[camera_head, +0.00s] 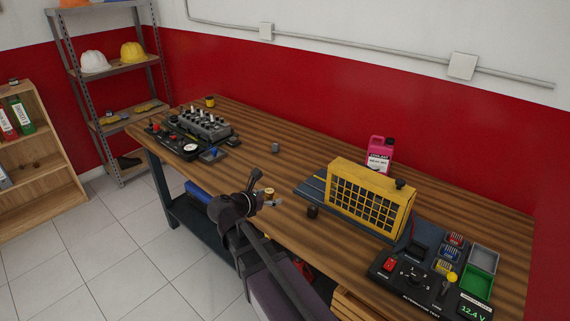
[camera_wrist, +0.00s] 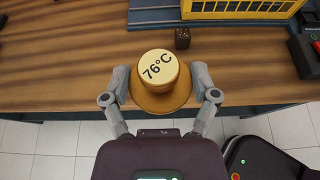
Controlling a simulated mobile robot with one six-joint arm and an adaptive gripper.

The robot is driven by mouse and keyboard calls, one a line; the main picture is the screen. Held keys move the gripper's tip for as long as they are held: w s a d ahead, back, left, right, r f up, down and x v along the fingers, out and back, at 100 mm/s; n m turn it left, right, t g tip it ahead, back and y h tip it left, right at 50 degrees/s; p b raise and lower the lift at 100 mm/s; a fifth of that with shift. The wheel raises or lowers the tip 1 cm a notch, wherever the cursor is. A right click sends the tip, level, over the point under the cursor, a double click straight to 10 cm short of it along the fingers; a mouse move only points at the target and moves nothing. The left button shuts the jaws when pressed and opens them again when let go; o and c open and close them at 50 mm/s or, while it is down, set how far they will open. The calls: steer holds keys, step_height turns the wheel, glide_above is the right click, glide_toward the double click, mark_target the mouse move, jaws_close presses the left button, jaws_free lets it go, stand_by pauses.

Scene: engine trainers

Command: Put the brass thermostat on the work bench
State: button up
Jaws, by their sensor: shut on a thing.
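The brass thermostat (camera_wrist: 158,80) is a round brass piece with a wider flange and "76°C" on its top face. My gripper (camera_wrist: 160,95) is shut on it, one finger on each side of the flange. In the head view the thermostat (camera_head: 269,192) shows small between the fingers of my gripper (camera_head: 270,198), over the front edge of the wooden work bench (camera_head: 255,171). The bench top (camera_wrist: 60,70) also shows behind it in the wrist view. I cannot tell whether the thermostat touches the bench.
A grey engine block (camera_head: 205,125) is at the left end. A small grey piece (camera_head: 275,148) lies mid-bench. Bare wood surrounds it.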

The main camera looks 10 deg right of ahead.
steer(key=shift+f, duration=0.1)
steer(key=d+f+b, duration=0.2)
steer(key=f+b, duration=0.1)
steer(key=d+f+b, duration=0.2)
steer(key=f+b, duration=0.1)
steer(key=s+d+f+b, duration=0.1)
steer(key=d+f+b, duration=0.1)
steer(key=f+b, duration=0.1)
steer(key=shift+d+f+b, duration=0.45)
steer(key=shift+d+b, duration=0.05)
steer(key=shift+d, duration=0.1)
steer(key=shift+w, duration=0.1)
steer(key=w, duration=0.5)
steer(key=w+a+f+b, duration=0.1)
steer(key=w, duration=0.4)
steer(key=w+a, duration=0.1)
steer(key=w, duration=0.4)
steer(key=shift+w+f, duration=0.2)
steer(key=shift+w, duration=0.15)
steer(key=shift+b, duration=0.3)
steer(key=shift+f+b, duration=1.75)
steer(key=shift+f, duration=0.05)
steer(key=shift+f, duration=0.1)
